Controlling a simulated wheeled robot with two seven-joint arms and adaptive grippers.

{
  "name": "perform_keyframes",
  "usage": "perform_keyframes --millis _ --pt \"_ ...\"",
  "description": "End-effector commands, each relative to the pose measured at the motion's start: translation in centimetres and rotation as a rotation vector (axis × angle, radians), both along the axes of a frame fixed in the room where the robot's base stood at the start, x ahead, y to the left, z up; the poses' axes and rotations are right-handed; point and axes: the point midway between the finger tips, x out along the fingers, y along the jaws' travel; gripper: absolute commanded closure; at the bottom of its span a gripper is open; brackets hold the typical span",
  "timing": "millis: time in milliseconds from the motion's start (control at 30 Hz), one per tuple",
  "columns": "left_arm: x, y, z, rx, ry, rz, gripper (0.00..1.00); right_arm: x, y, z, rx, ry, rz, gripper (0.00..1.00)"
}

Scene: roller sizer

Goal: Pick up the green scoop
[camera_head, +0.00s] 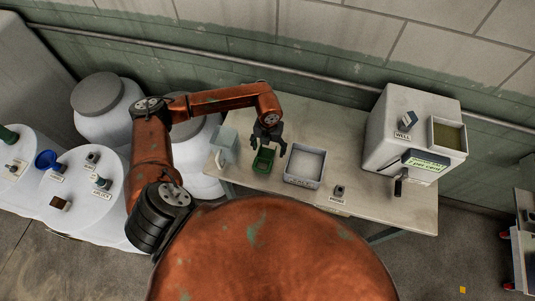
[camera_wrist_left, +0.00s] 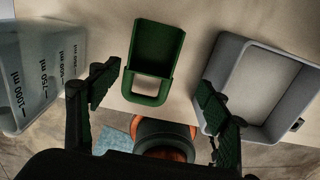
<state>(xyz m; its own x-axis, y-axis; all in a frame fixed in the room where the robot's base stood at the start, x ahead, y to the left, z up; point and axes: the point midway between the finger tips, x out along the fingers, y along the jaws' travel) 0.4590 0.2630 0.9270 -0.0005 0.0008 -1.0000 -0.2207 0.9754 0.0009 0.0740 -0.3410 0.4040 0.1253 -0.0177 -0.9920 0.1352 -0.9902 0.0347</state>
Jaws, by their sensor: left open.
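The green scoop (camera_head: 264,160) lies on the table, between a clear measuring jug and a grey tray. In the left wrist view the scoop (camera_wrist_left: 152,60) shows its open bin and a loop handle toward me. My left gripper (camera_head: 268,142) is above the scoop; in the wrist view its two fingers (camera_wrist_left: 150,105) are spread wide on either side of the handle, empty and apart from it. My right gripper is not in view.
The measuring jug (camera_head: 224,144) stands just left of the scoop; the grey tray (camera_head: 304,183) is close on its right. A white machine (camera_head: 395,125) labelled WELL stands further right. A small dark item (camera_head: 339,191) sits near the front edge.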

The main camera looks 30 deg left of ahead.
Motion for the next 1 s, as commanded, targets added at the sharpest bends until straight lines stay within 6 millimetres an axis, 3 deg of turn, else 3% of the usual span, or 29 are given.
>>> perform_keyframes --millis 200,333,500,733,800,1000 --pt "-0.6 0.9 -2.3 0.001 0.004 0.016 0.29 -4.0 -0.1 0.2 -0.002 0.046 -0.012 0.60" --pt "-0.8 1.4 -4.1 0.000 0.005 0.021 0.29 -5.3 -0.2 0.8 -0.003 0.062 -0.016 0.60" --pt "-0.8 1.4 -6.3 -0.002 0.003 0.018 0.29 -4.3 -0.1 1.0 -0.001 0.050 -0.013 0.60" --pt "-0.7 1.3 -6.8 0.000 0.001 0.015 0.29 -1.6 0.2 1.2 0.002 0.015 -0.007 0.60" --pt "-0.6 1.3 -6.8 0.000 0.001 0.013 0.29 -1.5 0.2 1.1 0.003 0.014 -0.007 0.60" --pt "-0.6 1.2 -6.8 -0.001 0.001 0.013 0.43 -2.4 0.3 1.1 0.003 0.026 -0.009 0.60"
